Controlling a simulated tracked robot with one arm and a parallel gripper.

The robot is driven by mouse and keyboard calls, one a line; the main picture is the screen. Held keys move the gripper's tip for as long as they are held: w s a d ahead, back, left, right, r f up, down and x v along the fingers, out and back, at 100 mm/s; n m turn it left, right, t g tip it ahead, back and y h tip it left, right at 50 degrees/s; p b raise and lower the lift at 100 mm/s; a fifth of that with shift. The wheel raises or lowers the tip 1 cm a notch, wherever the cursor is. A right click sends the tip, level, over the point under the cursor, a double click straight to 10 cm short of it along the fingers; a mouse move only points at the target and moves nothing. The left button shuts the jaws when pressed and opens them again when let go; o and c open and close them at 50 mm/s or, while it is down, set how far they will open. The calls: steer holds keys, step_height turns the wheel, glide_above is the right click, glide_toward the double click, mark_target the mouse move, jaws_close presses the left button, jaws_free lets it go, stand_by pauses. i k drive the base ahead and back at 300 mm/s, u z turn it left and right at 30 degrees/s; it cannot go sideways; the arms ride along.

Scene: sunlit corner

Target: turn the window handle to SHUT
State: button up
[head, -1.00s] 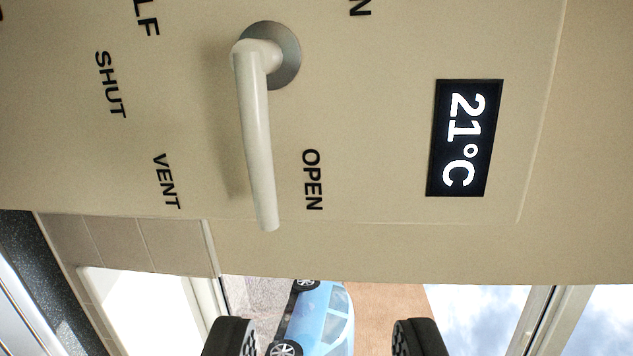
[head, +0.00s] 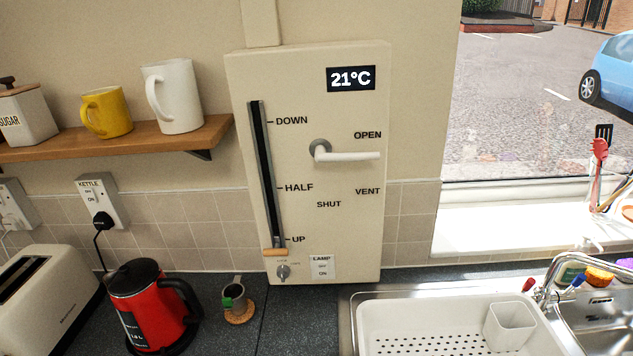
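The window handle (head: 348,156) is a pale lever on a round grey base, on a cream panel (head: 310,110) on the wall. Its lever lies nearly level, pointing right. The word OPEN (head: 367,135) is just above its free end. VENT (head: 367,191) is below that end, and SHUT (head: 329,204) is below the base. My gripper is not in view now, and nothing touches the handle.
The panel also has a vertical slider (head: 264,180), a small knob (head: 283,272), a lamp switch (head: 322,267) and a 21°C display (head: 351,79). A shelf with mugs (head: 120,135), a red kettle (head: 150,305), a dish rack (head: 430,325) and a tap (head: 560,270) stand around it.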

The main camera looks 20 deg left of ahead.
mark_target(320, 156)
steer(key=k, duration=1.05)
steer(key=z, duration=0.45)
steer(key=i, duration=1.6)
steer(key=u, duration=0.35)
